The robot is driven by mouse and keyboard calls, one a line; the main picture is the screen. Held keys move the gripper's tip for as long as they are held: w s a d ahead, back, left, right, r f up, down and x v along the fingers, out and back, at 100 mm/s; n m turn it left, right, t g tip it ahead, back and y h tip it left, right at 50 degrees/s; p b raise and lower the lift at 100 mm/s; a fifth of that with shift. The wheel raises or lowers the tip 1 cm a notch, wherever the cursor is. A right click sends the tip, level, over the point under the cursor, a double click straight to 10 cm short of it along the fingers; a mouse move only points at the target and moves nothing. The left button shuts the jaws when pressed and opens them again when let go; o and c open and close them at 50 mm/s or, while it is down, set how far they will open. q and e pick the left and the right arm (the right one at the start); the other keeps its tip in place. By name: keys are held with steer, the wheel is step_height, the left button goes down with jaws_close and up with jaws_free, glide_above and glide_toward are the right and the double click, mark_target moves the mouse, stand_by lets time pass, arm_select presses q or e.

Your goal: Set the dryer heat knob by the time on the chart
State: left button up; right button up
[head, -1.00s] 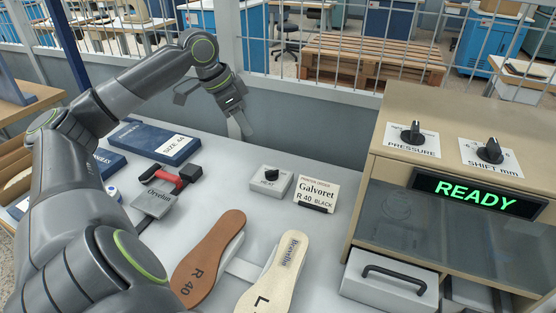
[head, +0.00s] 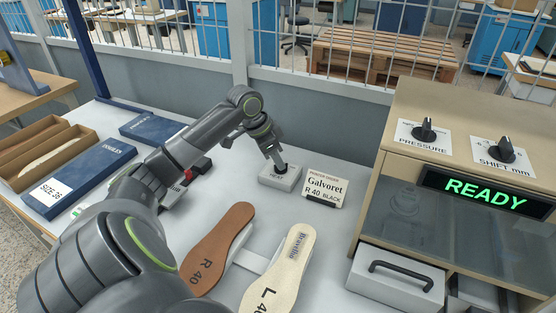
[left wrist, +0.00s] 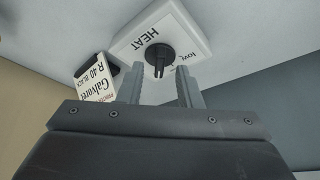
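The heat knob (head: 281,168) is black and sits on a small light-grey box (head: 288,183) on the table. In the left wrist view the knob (left wrist: 159,55) stands on a white plate marked HEAT, with a partly readable "low" beside it. My left gripper (head: 274,158) is above the box. In the left wrist view its two fingers (left wrist: 162,92) are apart, with the knob showing beyond and between their tips; I see no grip on it. I see no chart of times that I can make out. My right gripper is not in view.
An order card (head: 325,187) reading Galvoret R 40 BLACK stands right of the box. A brown insole (head: 217,250) and a cream insole (head: 283,268) lie in front. The machine (head: 440,125) with PRESSURE and SHIFT knobs shows READY. Blue boxes (head: 85,177) lie left.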

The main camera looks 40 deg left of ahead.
arm_select(q)
steer(key=shift+x, duration=0.75)
steer(key=shift+c, duration=0.3)
jaws_close()
steer(key=shift+r+n+p, duration=0.2)
steer(key=shift+n+p, duration=0.1)
steer(key=shift+p, duration=0.5)
steer(key=n+y+p, duration=0.1)
steer(key=n+p, duration=0.1)
steer(key=p, duration=0.2)
steer(key=n+y+p, duration=0.1)
steer(key=n+p, duration=0.1)
steer(key=p, duration=0.2)
steer(key=n+y+p, duration=0.1)
steer(key=n+p, duration=0.2)
steer(key=p, duration=0.1)
steer(key=shift+d+r+p, duration=0.1)
steer(key=shift+d+p, duration=0.2)
steer(key=shift+p, duration=0.05)
steer(key=shift+f+n+y+p, duration=0.2)
steer(key=shift+n+y+p, duration=0.1)
steer(key=shift+n+p, duration=0.45)
steer(key=shift+o, duration=0.3)
jaws_free()
